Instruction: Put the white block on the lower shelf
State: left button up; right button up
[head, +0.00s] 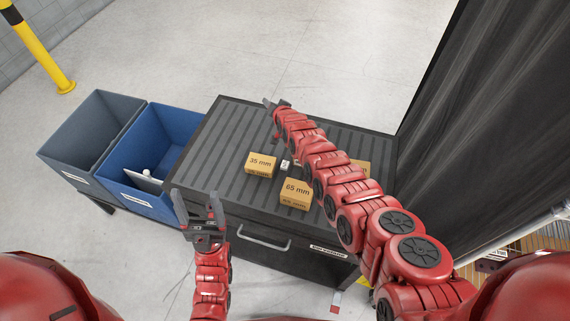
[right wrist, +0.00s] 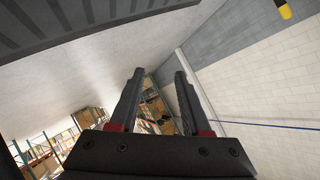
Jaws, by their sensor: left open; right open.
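A small whitish block (head: 285,164) sits on the ribbed dark top of the cabinet (head: 220,130), between the 35 mm box and my right arm. It is too small to tell in detail. My right arm stretches over the cabinet top, with its gripper (head: 272,105) near the far edge. In the right wrist view the right gripper (right wrist: 158,92) is open and empty, facing a wall and distant racks. My left gripper (head: 201,210) is open and empty, at the cabinet's front left corner. I cannot make out a lower shelf.
Boxes marked 35 mm (head: 260,164) and 65 mm (head: 296,193) stand on the cabinet top; another is partly behind my right arm. A blue bin (head: 117,168) with white items and a grey bin (head: 68,155) stand at left. A dark curtain (head: 480,110) hangs at right.

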jog(key=s+d+r+g+h, duration=0.2)
jog(key=s+g, duration=0.3)
jog(key=s, duration=0.3)
jog(key=s+d+r+g+h, duration=0.1)
jog(key=s+d+g+h, duration=0.15)
jog(key=s+g, duration=0.45)
jog(key=t+b, duration=0.1)
jog(key=b, duration=0.1)
send_near(285, 164)
jog(key=shift+f+p, duration=0.2)
jog(key=shift+p, duration=0.1)
jog(key=shift+d+f+b, duration=0.25)
jog(key=shift+f+b, duration=0.95)
jog(key=shift+b, duration=0.05)
jog(key=shift+w+f+b, duration=0.1)
jog(key=shift+f+b, duration=0.1)
jog(key=shift+b, duration=0.1)
jog(key=shift+w+f, duration=0.15)
jog(key=f+b, duration=0.2)
jog(key=b, duration=0.1)
jog(key=f+b, duration=0.2)
jog(key=b, duration=0.1)
jog(key=shift+a+f, duration=0.2)
jog(key=shift+f, duration=0.15)
jog(key=shift+w+f+b, duration=0.15)
jog(key=shift+f+b, duration=0.1)
jog(key=shift+b, duration=0.05)
jog(key=shift+r, duration=0.15)
